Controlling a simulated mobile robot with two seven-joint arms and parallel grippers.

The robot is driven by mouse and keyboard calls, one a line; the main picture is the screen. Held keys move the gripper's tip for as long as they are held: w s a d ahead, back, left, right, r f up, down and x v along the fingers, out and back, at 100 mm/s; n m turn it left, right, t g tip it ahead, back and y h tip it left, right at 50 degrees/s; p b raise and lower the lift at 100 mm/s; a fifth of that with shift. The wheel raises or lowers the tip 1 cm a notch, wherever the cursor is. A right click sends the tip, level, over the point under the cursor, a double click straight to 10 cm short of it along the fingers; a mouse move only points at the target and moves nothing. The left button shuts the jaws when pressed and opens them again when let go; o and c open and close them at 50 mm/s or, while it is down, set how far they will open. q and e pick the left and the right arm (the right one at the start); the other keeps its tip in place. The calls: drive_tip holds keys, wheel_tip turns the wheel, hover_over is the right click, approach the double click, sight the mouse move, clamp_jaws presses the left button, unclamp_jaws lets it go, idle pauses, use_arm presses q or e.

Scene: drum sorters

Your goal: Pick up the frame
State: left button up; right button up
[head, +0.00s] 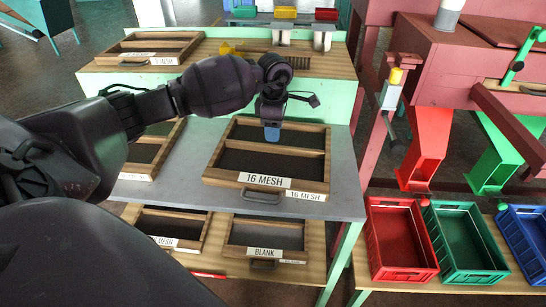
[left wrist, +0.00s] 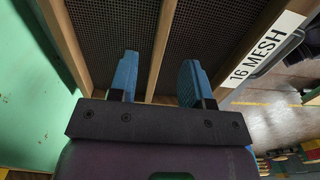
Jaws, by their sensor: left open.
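A wooden sieve frame labelled 16 MESH (head: 216,178) lies on the grey middle shelf in the head view, with dark mesh, a middle crossbar and a metal handle at its front. It fills much of the left wrist view, where its label (left wrist: 262,50) shows at the right. My left gripper (head: 272,133) points down over the frame. Its blue fingers (left wrist: 157,78) are open, one on each side of the wooden crossbar (left wrist: 161,45) as seen in the left wrist view. Whether the fingers touch the bar cannot be told. My right gripper is not in view.
Another frame (head: 136,168) lies left on the same shelf, partly behind my arm. Frames with MESH and BLANK (head: 265,252) labels lie on the lower shelf. Red (head: 405,276), green (head: 466,277) and blue crates stand at the right. A pale green panel (head: 345,132) rises behind the shelf.

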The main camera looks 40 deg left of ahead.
sight(272, 145)
use_arm(q)
drive_tip(key=shift+s+a+f, duration=0.1)
drive_tip(key=shift+f, duration=1.45)
drive_tip(key=shift+s+a+f, duration=0.1)
drive_tip(key=shift+f, duration=1.4)
drive_tip(key=shift+r, duration=0.1)
clamp_jaws()
